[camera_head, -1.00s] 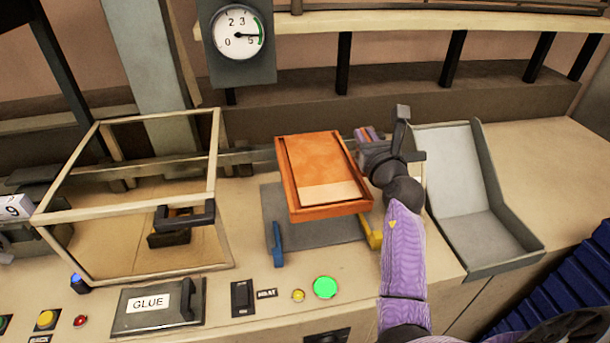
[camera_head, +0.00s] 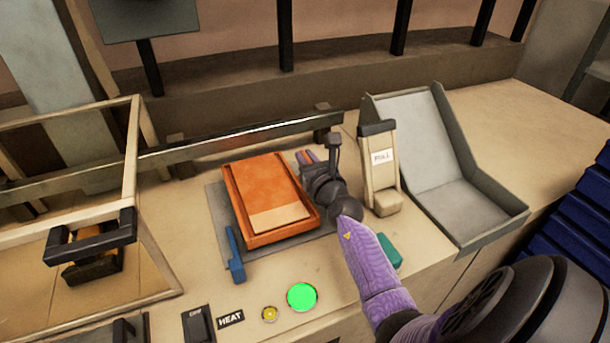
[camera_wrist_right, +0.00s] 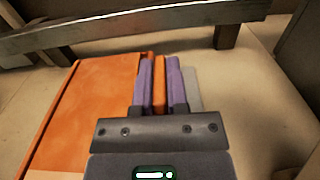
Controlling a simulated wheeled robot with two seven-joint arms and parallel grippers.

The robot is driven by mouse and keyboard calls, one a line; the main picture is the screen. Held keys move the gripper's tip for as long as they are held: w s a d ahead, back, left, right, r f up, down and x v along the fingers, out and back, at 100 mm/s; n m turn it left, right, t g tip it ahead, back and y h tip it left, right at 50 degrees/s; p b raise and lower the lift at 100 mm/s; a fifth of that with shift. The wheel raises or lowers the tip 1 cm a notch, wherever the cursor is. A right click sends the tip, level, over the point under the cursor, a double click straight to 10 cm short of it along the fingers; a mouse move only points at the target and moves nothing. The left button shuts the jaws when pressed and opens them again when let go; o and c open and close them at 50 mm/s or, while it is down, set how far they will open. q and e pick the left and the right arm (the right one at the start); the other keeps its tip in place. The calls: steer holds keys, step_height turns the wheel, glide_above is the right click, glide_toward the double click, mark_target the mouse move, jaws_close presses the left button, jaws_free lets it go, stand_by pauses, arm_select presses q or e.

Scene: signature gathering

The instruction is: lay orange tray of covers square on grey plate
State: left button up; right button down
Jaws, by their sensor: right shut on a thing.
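The orange tray (camera_head: 284,236) lies over the grey plate (camera_head: 217,212) in the head view, with a flat orange stack and a paler strip inside it. It covers most of the plate; grey shows along its left side. I cannot tell whether the tray touches the plate. My right gripper (camera_head: 308,160) is at the tray's right side. In the right wrist view the purple fingers (camera_wrist_right: 159,85) are shut on a narrow orange part beside the tray (camera_wrist_right: 92,105). A blue guide (camera_head: 235,255) stands by the plate's front left corner. My left gripper is not in view.
A lever marked PULL (camera_head: 380,170) stands right of my gripper, beside a grey chute (camera_head: 440,165). A metal rail (camera_head: 240,137) runs behind the tray. A wooden frame (camera_head: 130,195) stands at left. A lit green button (camera_head: 302,297) is in front.

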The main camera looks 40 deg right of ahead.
step_height(320, 180, down, 2)
steer(key=shift+f+b, duration=0.1)
steer(key=shift+b, duration=0.2)
steer(key=shift+r, duration=0.3)
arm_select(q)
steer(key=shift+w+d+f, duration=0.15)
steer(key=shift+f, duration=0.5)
arm_select(e)
steer(key=shift+f, duration=0.1)
steer(key=c, duration=1.1)
jaws_free()
steer(key=shift+f, duration=0.1)
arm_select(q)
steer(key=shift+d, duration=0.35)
arm_select(e)
steer(key=o, duration=0.5)
steer(key=shift+c, duration=0.2)
